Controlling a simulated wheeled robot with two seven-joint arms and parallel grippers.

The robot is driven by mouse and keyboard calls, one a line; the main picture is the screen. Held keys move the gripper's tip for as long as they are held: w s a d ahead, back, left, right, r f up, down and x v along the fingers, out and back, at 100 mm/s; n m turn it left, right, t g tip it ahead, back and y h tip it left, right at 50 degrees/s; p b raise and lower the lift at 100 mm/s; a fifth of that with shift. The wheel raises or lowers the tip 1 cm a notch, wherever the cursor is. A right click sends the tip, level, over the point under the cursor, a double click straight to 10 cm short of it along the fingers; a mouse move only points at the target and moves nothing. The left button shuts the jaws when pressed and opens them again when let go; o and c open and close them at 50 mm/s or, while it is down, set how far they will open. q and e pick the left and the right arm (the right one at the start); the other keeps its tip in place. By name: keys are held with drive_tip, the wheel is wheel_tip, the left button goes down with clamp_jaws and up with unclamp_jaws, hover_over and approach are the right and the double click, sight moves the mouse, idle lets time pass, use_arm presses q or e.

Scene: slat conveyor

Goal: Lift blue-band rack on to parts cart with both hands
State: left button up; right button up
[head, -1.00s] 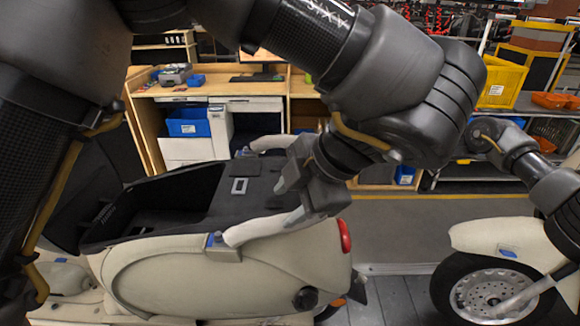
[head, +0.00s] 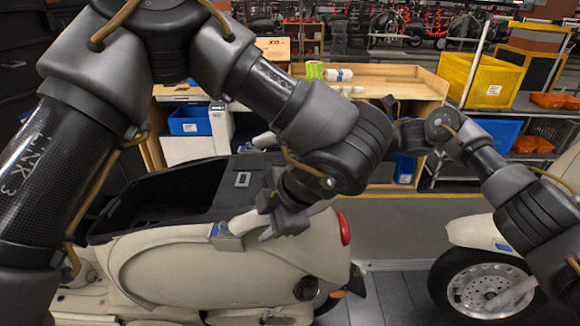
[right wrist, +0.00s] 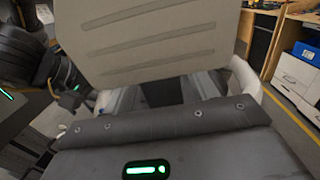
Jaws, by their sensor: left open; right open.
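The rack shows as a cream rail with a blue band (head: 221,230) at its near end, on the tail of a cream scooter (head: 190,270). My left gripper (head: 264,214) is open at the near rail, beside the blue band; contact is unclear. In the right wrist view, a cream rail (right wrist: 246,82) shows on the right and a small blue patch (right wrist: 78,88) on the left near my left gripper. My right gripper is hidden behind my left arm in the head view; its fingertips are unclear in the wrist view. A shelved metal cart (head: 433,180) at right may be the parts cart.
A yellow bin (head: 478,82) and orange trays (head: 548,100) are on the shelved cart. A wooden workbench (head: 400,82) stands behind the scooter. A wheel (head: 485,288) is at lower right. Open floor (head: 395,225) lies between. A grooved cream panel (right wrist: 160,40) fills the wrist view's top.

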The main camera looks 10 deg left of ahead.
use_arm(q)
drive_tip(key=shift+w+a+f, duration=0.15)
drive_tip(key=shift+w+f, duration=0.15)
drive_tip(key=shift+w, duration=0.05)
use_arm(e)
drive_tip(key=shift+w+a+f, duration=0.2)
drive_tip(key=shift+w+a, duration=0.05)
use_arm(q)
drive_tip(key=shift+s+r, duration=0.1)
drive_tip(key=shift+s, duration=0.1)
drive_tip(key=shift+c, duration=0.9)
use_arm(e)
drive_tip(key=shift+s+d+r, duration=0.1)
drive_tip(key=shift+s, duration=0.05)
drive_tip(key=shift+c, duration=0.9)
use_arm(q)
drive_tip(key=shift+c, duration=1.3)
use_arm(e)
drive_tip(key=shift+c, duration=1.2)
use_arm(q)
drive_tip(key=c, duration=0.4)
use_arm(e)
drive_tip(key=c, duration=0.5)
use_arm(q)
clamp_jaws()
use_arm(e)
clamp_jaws()
